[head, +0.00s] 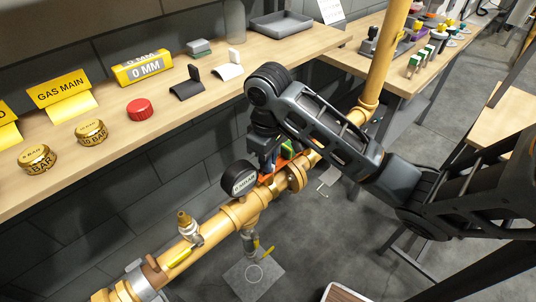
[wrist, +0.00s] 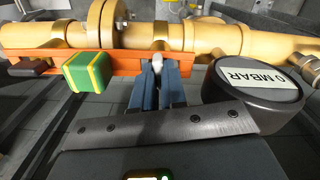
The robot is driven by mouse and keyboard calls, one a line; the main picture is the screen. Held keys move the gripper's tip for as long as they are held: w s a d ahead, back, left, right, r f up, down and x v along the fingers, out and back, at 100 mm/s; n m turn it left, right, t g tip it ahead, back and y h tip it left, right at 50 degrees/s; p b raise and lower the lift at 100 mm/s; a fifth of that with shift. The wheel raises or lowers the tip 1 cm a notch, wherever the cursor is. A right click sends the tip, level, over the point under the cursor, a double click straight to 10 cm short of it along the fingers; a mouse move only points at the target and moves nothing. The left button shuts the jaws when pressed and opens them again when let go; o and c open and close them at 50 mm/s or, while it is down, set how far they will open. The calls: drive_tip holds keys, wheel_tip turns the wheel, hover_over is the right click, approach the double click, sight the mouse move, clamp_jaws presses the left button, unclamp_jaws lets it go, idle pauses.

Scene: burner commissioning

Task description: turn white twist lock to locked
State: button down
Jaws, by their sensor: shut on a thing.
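The white twist lock (wrist: 157,61) shows as a small white tip in the wrist view, at the orange bar along the yellow pipe. My gripper (wrist: 158,74) has its blue fingers close together on it, hiding most of it; I cannot tell its turn angle. In the head view my gripper (head: 265,163) points down at the pipe beside the gauge, and the lock is hidden there. The orange bar (wrist: 118,65) carries a green and yellow block (wrist: 87,72) left of my fingers.
A black gauge (wrist: 252,88) reading 0 MBAR sits close to the right of my fingers. The yellow pipe (head: 236,213) runs below the wooden bench (head: 185,108), which holds a red cap (head: 140,109) and signs. A yellow-handled valve (head: 181,256) is lower left.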

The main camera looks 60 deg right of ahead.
drive_tip(key=shift+m, duration=0.6)
drive_tip(key=shift+m+p, duration=0.3)
drive_tip(key=c, duration=1.2)
unclamp_jaws()
drive_tip(key=shift+d+r, duration=0.1)
drive_tip(key=shift+r, duration=3.8)
